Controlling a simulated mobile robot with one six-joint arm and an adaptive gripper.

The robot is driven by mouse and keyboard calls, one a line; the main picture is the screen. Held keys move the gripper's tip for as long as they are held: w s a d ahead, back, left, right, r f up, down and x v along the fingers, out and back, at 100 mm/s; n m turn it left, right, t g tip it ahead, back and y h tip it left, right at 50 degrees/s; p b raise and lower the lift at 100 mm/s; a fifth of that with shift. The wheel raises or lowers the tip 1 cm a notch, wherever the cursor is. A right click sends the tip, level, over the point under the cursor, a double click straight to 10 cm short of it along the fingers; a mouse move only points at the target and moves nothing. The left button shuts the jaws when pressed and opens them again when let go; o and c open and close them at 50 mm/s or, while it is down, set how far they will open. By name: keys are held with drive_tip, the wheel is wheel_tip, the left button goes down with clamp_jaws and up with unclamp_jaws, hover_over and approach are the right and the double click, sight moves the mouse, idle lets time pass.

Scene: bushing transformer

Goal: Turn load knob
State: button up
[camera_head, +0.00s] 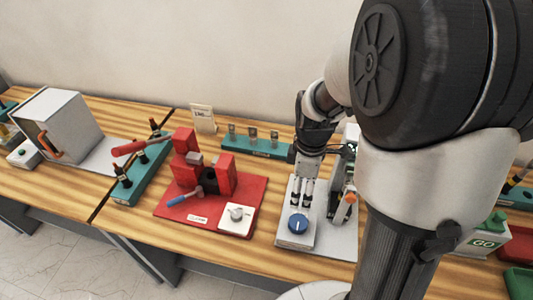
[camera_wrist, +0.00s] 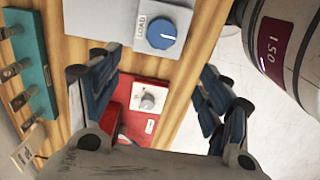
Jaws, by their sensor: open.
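The load knob (camera_head: 298,224) is a round blue dial with a white pointer line on a pale box at the front of a grey plate. In the wrist view the load knob (camera_wrist: 162,33) sits near the top edge, with the word LOAD printed beside it. My gripper (camera_head: 301,193) is open and empty. In the head view it points down and appears just behind the knob; the height gap is hard to tell. In the wrist view its two fingers (camera_wrist: 158,92) stand wide apart, and the knob is beyond them, not between them.
A red station (camera_head: 210,204) with a white knob (camera_head: 236,213) stands to the left. Upright parts (camera_head: 345,195) with an orange piece stand close right of my gripper. A grey box (camera_head: 60,125) is far left.

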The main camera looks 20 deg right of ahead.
sight(299, 222)
drive_tip(key=f+b, duration=0.1)
drive_tip(key=f, duration=0.4)
drive_tip(key=f+b, duration=0.1)
drive_tip(key=f, duration=0.5)
drive_tip(key=f+b, duration=0.1)
drive_tip(key=f, duration=0.5)
drive_tip(key=shift+s+d+f+b, duration=0.15)
drive_tip(key=shift+s+b, duration=0.1)
drive_tip(key=shift+b, duration=0.15)
drive_tip(key=shift+c, duration=0.3)
drive_tip(key=c, duration=1)
